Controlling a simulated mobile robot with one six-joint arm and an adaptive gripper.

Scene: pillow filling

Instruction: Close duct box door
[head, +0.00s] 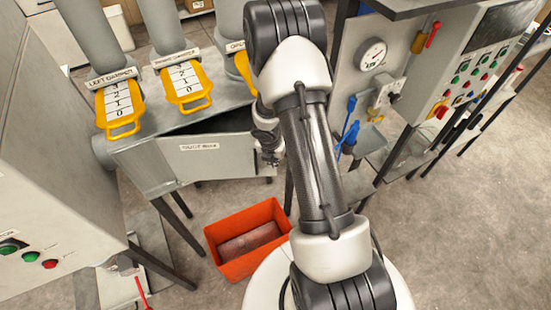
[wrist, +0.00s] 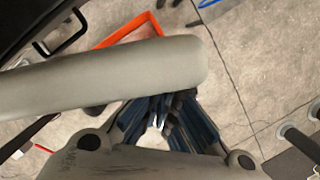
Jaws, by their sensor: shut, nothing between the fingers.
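The duct box door (head: 215,158) is a grey panel with a printed label on the front of the duct box (head: 125,147). A dark gap shows along its top towards the right, so it stands partly open. My gripper (head: 270,158) is at the door's right end, close to it; I cannot tell whether they touch. In the wrist view, my gripper (wrist: 162,122) has its fingers shut and empty. A grey rounded piece (wrist: 110,75) crosses just beyond the fingertips and hides part of the view; I cannot tell if it is the door.
An orange bin (head: 225,262) stands on the floor below the door. Yellow-handled dampers (head: 125,128) sit on top of the duct box. A grey control cabinet (head: 45,190) is at left, and a panel with a gauge (head: 372,54) at right. Floor is free at front right.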

